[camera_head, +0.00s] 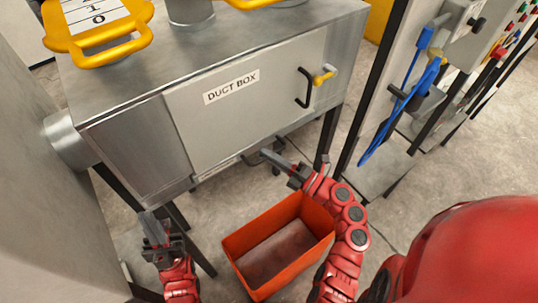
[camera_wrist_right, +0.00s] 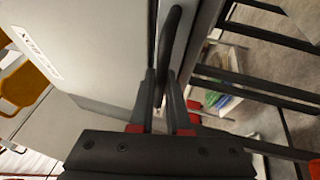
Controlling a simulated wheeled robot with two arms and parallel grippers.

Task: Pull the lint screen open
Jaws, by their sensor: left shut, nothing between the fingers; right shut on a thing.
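The lint screen (camera_head: 218,169) shows as a narrow strip with a small label along the lower front edge of the grey duct box (camera_head: 180,120). Its dark handle (camera_head: 250,159) is partly hidden by my right gripper (camera_head: 266,155). In the right wrist view the curved black handle (camera_wrist_right: 170,40) runs between the fingers of my right gripper (camera_wrist_right: 162,90), which is shut on it. My left gripper (camera_head: 153,224) is shut and empty, below the left end of the box and apart from it. I cannot tell how far the screen is out.
An orange open bin (camera_head: 238,243) stands on the floor below the box. The box front has a black handle (camera_head: 303,88) and a yellow-tipped latch (camera_head: 323,77). A yellow-handled tray (camera_head: 112,47) is on top.

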